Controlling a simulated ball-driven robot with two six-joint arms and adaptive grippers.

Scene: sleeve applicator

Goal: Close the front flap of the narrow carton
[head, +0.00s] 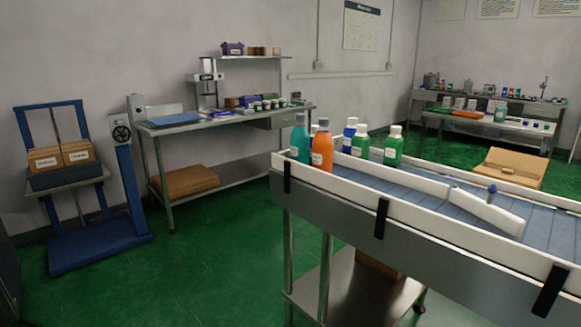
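Small brown boxes (62,156) with white labels sit on the blue lift at the left. A flat brown carton (186,181) lies on the lower shelf of the steel bench. Neither of my grippers is in view.
A conveyor (400,190) with white rails carries several bottles (322,148) and fills the right foreground. A blue lift (98,245) stands at the left. A steel bench (215,122) stands against the wall. Green floor (190,270) is clear between them.

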